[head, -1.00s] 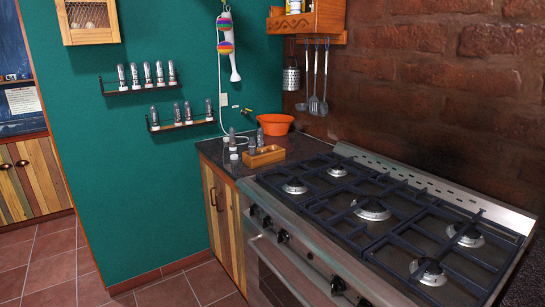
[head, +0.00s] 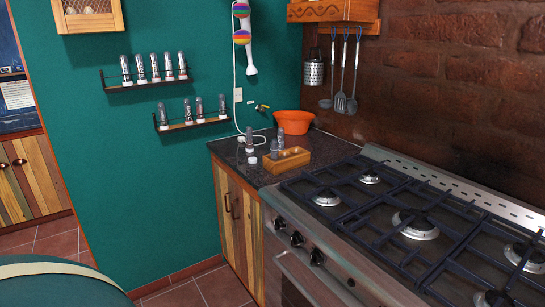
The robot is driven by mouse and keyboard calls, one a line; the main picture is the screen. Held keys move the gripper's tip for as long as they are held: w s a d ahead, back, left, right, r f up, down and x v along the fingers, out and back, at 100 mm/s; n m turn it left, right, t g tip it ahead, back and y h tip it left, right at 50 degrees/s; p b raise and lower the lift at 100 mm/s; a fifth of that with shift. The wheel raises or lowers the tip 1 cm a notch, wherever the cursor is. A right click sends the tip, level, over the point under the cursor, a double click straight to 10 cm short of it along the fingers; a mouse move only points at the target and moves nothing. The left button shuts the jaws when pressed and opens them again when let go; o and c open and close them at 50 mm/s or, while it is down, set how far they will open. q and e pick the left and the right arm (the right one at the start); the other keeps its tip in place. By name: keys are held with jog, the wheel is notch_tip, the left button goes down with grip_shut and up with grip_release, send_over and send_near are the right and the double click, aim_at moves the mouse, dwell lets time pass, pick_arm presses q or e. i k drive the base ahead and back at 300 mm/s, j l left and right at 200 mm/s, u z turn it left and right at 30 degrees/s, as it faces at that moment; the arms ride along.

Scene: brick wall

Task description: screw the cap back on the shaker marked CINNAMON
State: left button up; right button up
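Several small shakers stand on the dark counter at the left of the stove. One grey shaker (head: 249,140) stands near the wall and another shaker (head: 274,147) stands by the wooden box. A small white piece (head: 252,160), perhaps a cap, lies on the counter in front of them. More shakers with white ends stand on the upper wall shelf (head: 146,84) and the lower wall shelf (head: 193,123). The labels are too small to read, so I cannot tell which is marked CINNAMON. Neither of my grippers is in view.
A wooden box (head: 288,161) and an orange bowl (head: 293,122) stand on the counter (head: 228,149). The gas stove (head: 415,222) fills the right. Utensils (head: 347,75) hang at the back. A rounded green surface (head: 60,288) shows at bottom left. Tiled floor (head: 200,288) is open before the cabinet.

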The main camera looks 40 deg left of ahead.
aim_at(274, 144)
jog(key=i+j+z, duration=0.25)
jog(key=j, duration=0.8)
jog(key=j+z, duration=0.3)
jog(key=j, duration=2.9)
